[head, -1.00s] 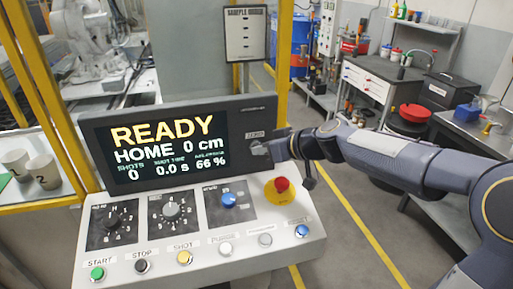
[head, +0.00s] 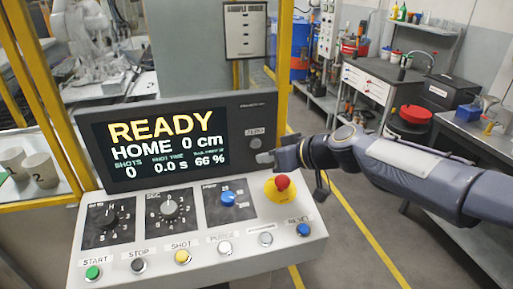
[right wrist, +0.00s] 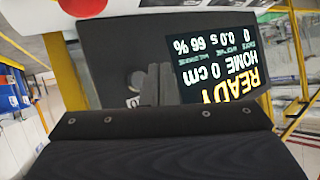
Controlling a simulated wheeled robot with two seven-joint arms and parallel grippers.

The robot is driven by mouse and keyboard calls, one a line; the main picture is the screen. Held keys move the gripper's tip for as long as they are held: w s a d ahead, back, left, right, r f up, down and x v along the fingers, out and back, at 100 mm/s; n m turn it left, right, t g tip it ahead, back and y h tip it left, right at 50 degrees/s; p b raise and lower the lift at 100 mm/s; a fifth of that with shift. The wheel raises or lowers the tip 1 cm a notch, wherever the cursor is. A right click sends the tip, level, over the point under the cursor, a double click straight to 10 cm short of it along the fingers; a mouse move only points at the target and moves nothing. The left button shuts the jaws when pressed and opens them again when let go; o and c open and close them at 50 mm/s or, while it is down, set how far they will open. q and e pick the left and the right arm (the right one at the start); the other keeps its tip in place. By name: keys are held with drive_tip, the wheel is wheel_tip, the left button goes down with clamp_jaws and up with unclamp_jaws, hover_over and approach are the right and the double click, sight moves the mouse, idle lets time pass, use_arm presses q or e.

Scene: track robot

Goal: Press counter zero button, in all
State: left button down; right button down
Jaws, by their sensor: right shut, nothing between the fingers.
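The counter zero button (head: 255,144) is a small grey round button under a ZERO label, at the right of the display panel. The display (head: 166,142) reads READY, HOME 0 cm, SHOTS 0, 0.0 s and 66 %. My right gripper (head: 262,158) is shut and empty, just below and right of the button, apart from it in the picture. In the right wrist view the panel shows upside down, with the fingers (right wrist: 157,85) in front of it and the button (right wrist: 137,80) partly behind them. My left gripper is not in view.
A red emergency stop (head: 282,183) on a yellow base sits below my right gripper. The sloped console (head: 200,245) carries dials and a row of buttons. Two numbered cups (head: 42,170) stand at the left. A yellow post (head: 284,60) rises behind the panel.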

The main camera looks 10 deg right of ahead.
drive_tip(key=shift+s, duration=1.1)
drive_tip(key=s+d+f+m+g+h, duration=0.1)
drive_tip(key=s+f, duration=0.3)
drive_tip(key=s, duration=0.4)
drive_tip(key=s+d+f+m+g+h, duration=0.1)
drive_tip(key=s+d+f+m, duration=0.1)
drive_tip(key=s, duration=0.7)
drive_tip(key=s+d+f+m+g+h, duration=0.1)
drive_tip(key=s+d+f+m+h, duration=0.1)
drive_tip(key=s+f, duration=0.5)
drive_tip(key=shift+s+m+g, duration=0.4)
drive_tip(key=shift+s+m, duration=0.45)
drive_tip(key=shift+m, duration=0.05)
